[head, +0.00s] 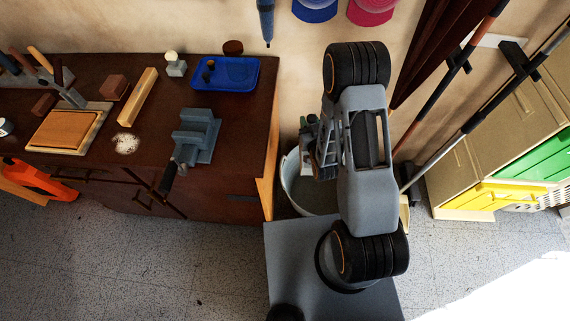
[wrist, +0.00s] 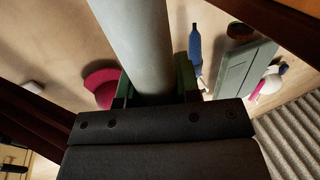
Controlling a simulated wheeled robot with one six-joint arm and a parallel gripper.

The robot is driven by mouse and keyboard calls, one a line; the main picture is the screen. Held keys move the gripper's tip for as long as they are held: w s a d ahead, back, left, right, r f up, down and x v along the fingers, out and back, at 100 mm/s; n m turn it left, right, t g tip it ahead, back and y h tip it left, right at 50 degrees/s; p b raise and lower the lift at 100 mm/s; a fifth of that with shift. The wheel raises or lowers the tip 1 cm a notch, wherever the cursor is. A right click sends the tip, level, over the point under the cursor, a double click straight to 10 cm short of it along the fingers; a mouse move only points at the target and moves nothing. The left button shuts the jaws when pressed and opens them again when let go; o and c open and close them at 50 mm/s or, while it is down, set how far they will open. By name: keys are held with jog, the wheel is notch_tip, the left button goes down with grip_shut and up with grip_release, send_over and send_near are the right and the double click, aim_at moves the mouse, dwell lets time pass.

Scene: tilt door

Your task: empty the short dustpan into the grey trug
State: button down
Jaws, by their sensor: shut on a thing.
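The grey trug (head: 296,187) stands on the floor just right of the workbench, partly hidden by my arm. My gripper (head: 311,137) is above the trug in the head view, largely covered by my arm. In the wrist view my gripper (wrist: 155,85) has its green fingers shut on a thick pale grey cylinder (wrist: 150,45). The cylinder looks like the handle of the short dustpan. The dustpan's pan and anything on it cannot be made out in either view. The trug's inside is mostly hidden.
The dark workbench (head: 235,160) at left carries a vise (head: 197,135), a blue tray (head: 225,73) and a pale pile (head: 126,143). Long poles (head: 450,150) lean at right by cabinets with a yellow bin (head: 487,197). Caps hang on the wall. Speckled floor in front is clear.

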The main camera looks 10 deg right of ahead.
jog(key=s+a+f+n+g+y+b, duration=0.1)
jog(key=a+f+n+y+b, duration=0.2)
jog(key=f+b, duration=0.5)
jog(key=s+a+f+n+g+y+b, duration=0.2)
jog(key=a+f+y+b, duration=0.2)
jog(key=f+b, duration=0.5)
jog(key=shift+s+f+n+y+b, duration=0.15)
jog(key=shift+s+n+y+b, duration=0.35)
jog(key=shift+b, duration=2.55)
jog(key=shift+w+a, duration=0.15)
jog(key=shift+w, duration=0.05)
